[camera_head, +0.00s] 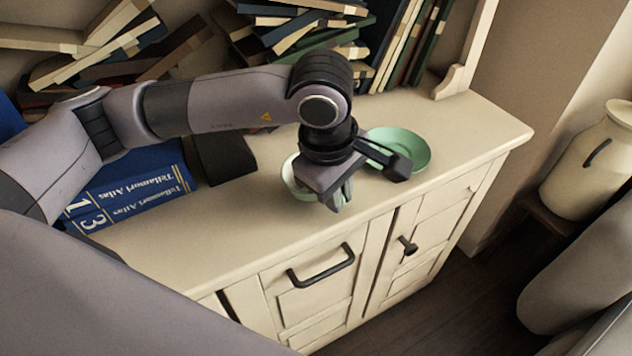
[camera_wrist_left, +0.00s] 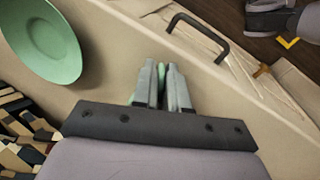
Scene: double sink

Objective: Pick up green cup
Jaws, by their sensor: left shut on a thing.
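The green cup (camera_head: 290,177) shows only in part in the head view, as a pale rounded edge on the cabinet top, left of my left gripper and largely hidden by it. My left gripper (camera_head: 341,196) points down over the front part of the cabinet top. Its fingers are close together in the left wrist view (camera_wrist_left: 161,86), with a thin strip of green between and beside them. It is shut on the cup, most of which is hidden. I cannot tell whether the cup is clear of the surface.
A green plate (camera_head: 406,149) lies right of the gripper and also shows in the left wrist view (camera_wrist_left: 42,40). Blue atlases (camera_head: 135,188) and piled books (camera_head: 295,30) fill the left and back. The front cabinet top (camera_head: 210,240) is clear up to its edge.

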